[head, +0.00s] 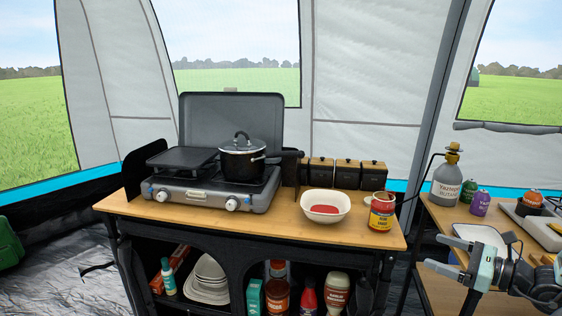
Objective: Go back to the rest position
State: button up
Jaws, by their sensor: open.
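My gripper (441,253) is at the lower right in the head view. Its two grey fingers point left and stand apart, with nothing between them. It is in front of the right side table, to the right of and clear of the main kitchen counter (150,209). My dark arm links run off to the right edge.
The side table (433,213) holds a grey bottle (447,182) and small canisters.

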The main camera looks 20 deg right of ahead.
jog(key=a+r+n+g+y, duration=0.2)
jog(key=a+n+g, duration=0.6)
jog(key=a, duration=0.5)
jog(key=a+r+n+g+y, duration=0.2)
jog(key=a+n+g, duration=0.55)
jog(key=a, duration=0.45)
jog(key=s+a+r+n+h, duration=0.2)
jog(key=s+a+n+h, duration=0.3)
jog(key=n, duration=0.6)
jog(key=s+a+r+n+h, duration=0.3)
jog(key=s+a+n+h, duration=0.3)
jog(key=s+a+n, duration=0.3)
jog(key=shift+s+a+r+n+p, duration=0.2)
jog(key=shift+a+r+n+p, duration=0.15)
jog(key=shift+a+n, duration=0.75)
jog(key=shift+a, duration=0.1)
